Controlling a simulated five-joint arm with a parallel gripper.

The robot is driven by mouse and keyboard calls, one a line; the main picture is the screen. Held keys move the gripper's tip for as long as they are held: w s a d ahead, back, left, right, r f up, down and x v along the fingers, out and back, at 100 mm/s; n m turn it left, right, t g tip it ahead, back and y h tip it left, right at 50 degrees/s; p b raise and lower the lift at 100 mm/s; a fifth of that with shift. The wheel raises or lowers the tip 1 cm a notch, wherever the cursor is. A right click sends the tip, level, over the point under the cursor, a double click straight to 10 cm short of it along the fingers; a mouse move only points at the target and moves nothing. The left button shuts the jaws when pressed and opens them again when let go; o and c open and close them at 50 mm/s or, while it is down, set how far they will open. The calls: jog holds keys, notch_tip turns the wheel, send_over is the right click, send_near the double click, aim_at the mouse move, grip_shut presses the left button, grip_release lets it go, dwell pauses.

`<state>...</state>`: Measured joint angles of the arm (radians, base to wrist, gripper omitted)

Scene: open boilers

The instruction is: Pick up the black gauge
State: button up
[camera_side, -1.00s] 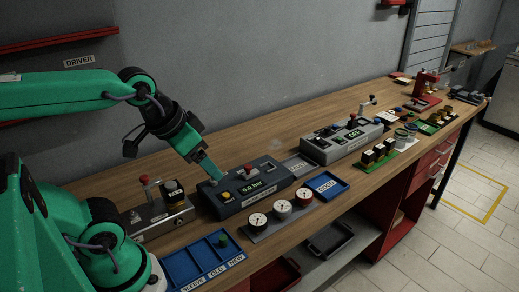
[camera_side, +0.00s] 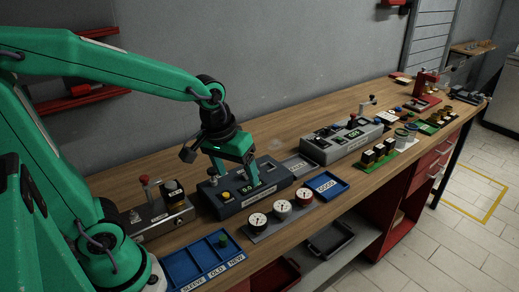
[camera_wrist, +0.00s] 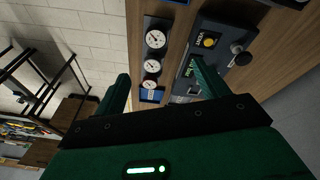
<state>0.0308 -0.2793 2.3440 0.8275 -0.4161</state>
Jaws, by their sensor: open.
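Three round white-faced gauges stand in a row on a grey plate (camera_side: 264,236) at the bench front. The black gauge (camera_side: 257,220) is the left one, by its dark rim; the middle one (camera_side: 282,210) looks pale-rimmed and the right one (camera_side: 304,197) red-rimmed. In the wrist view the black gauge (camera_wrist: 155,39) seems to be the top one of the row. My gripper (camera_side: 254,180) is above the grey test box, behind the gauges and apart from them. Its two fingers are spread and empty in the wrist view (camera_wrist: 161,84).
A blue GOOD tray (camera_side: 337,190) lies to the right of the gauges. A blue sectioned tray (camera_side: 183,270) lies at the front left.

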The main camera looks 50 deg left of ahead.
aim_at(258, 219)
jog(key=w+f+n+g, duration=0.1)
jog(key=f, duration=0.2)
jog(key=w+d+f+n+g, duration=0.1)
jog(key=w+f+n, duration=0.1)
jog(key=f, duration=0.2)
jog(key=w+f+n, duration=0.1)
jog(key=w+f, duration=0.1)
jog(key=f, duration=0.1)
jog(key=shift+w+d+f+n+g, duration=0.15)
jog(key=shift+w+f+n+g, duration=0.15)
jog(key=shift+f+g, duration=0.1)
jog(key=shift+s, duration=0.1)
jog(key=shift+f, duration=1.25)
jog(key=shift+f, duration=2.6)
jog(key=c, duration=1.1)
jog(key=shift+c, duration=0.2)
